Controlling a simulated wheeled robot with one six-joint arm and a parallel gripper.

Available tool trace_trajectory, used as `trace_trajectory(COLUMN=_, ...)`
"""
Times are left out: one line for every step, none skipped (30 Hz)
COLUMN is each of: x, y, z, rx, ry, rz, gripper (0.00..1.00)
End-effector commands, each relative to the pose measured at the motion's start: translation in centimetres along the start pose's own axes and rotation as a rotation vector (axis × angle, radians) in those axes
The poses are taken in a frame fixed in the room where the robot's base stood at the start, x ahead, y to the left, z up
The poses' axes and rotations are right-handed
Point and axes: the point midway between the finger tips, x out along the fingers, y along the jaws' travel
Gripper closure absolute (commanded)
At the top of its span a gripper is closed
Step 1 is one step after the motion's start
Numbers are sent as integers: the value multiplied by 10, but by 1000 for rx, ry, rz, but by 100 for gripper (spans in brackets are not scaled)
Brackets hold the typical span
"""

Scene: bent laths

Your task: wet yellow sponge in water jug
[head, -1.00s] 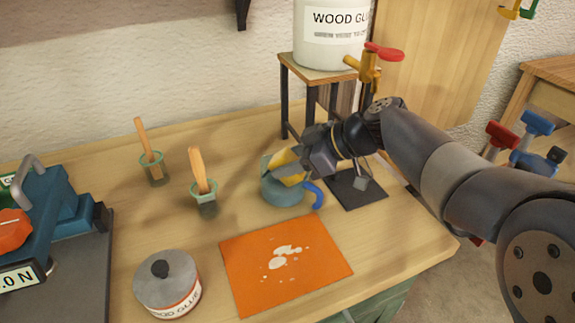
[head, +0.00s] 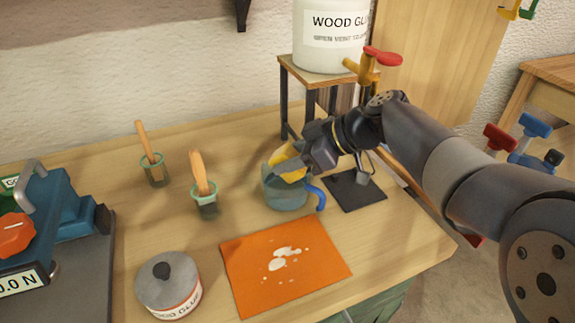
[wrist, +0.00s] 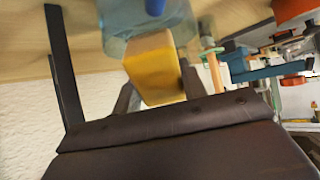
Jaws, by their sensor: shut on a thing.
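The yellow sponge (head: 292,172) is held in my gripper (head: 290,166) at the mouth of the water jug. The jug (head: 284,197) is clear bluish with a blue handle on its right, and it stands upright on the bench. In the wrist view the sponge (wrist: 155,75) sits between my fingers, and its far end meets the jug (wrist: 120,42). My gripper is shut on the sponge. I cannot tell how deep the sponge's lower end is inside the jug.
An orange sheet (head: 245,270) with white spots lies in front of the jug. Two brush pots (head: 204,195) (head: 155,172) stand to the left, a glue tin (head: 166,290) at front left. A dark pad (head: 362,195) and a stand (head: 300,71) with a white glue bucket (head: 330,50) are behind right.

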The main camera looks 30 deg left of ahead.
Motion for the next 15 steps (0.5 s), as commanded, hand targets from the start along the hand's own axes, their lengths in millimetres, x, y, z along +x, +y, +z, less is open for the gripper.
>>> trace_trajectory(x=-4, y=0, z=-6, rx=-2, ry=1, rz=1, gripper=96)
trace_trajectory(x=-6, y=0, z=-8, rx=-3, ry=2, rz=1, gripper=96)
trace_trajectory(x=-8, y=0, z=-11, rx=-3, ry=2, rz=1, gripper=96)
trace_trajectory(x=-9, y=0, z=-14, rx=-3, ry=3, rz=1, gripper=96)
trace_trajectory(x=-11, y=0, z=-16, rx=-4, ry=3, rz=2, gripper=96)
trace_trajectory(x=-13, y=0, z=-19, rx=-3, ry=3, rz=1, gripper=96)
trace_trajectory(x=-14, y=0, z=-21, rx=-3, ry=3, rz=1, gripper=96)
trace_trajectory(x=-16, y=0, z=-23, rx=-3, ry=4, rz=1, gripper=96)
trace_trajectory(x=-17, y=0, z=-25, rx=-3, ry=4, rz=1, gripper=96)
trace_trajectory(x=-19, y=0, z=-27, rx=-3, ry=4, rz=1, gripper=96)
trace_trajectory(x=-20, y=0, z=-30, rx=-4, ry=4, rz=2, gripper=96)
trace_trajectory(x=-22, y=0, z=-32, rx=-4, ry=4, rz=2, gripper=96)
trace_trajectory(x=-24, y=0, z=-34, rx=-4, ry=4, rz=2, gripper=96)
trace_trajectory(x=-25, y=0, z=-36, rx=-4, ry=5, rz=3, gripper=96)
trace_trajectory(x=-26, y=0, z=-38, rx=-4, ry=5, rz=3, gripper=96)
